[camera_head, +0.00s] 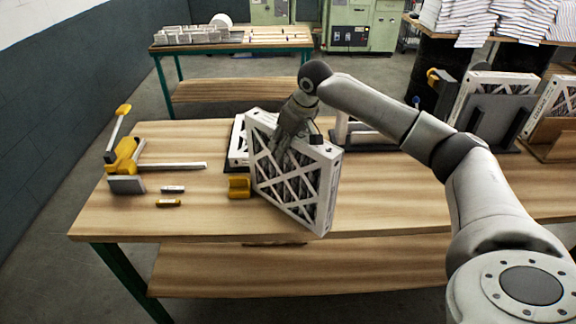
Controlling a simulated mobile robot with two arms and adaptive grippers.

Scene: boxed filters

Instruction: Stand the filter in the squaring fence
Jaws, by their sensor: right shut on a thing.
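A white-framed filter (300,178) with a diagonal lattice over dark pleats hangs tilted above the wooden bench. My right gripper (290,138) is shut on it near its upper edge and comes from above; the fingertips are partly hidden against the filter. The filter's lowest corner is near the bench's front edge; I cannot tell whether it touches the wood. I cannot tell for certain which fixture is the squaring fence; a low pale and dark fixture (362,135) stands just behind and right of the filter, partly hidden by my arm. My left gripper is not in view.
Another filter (237,147) is partly hidden behind the held one. A yellow block (239,187) sits close left of it. A yellow-handled clamp (124,157) and two markers (170,203) lie at left. The bench's front left is clear.

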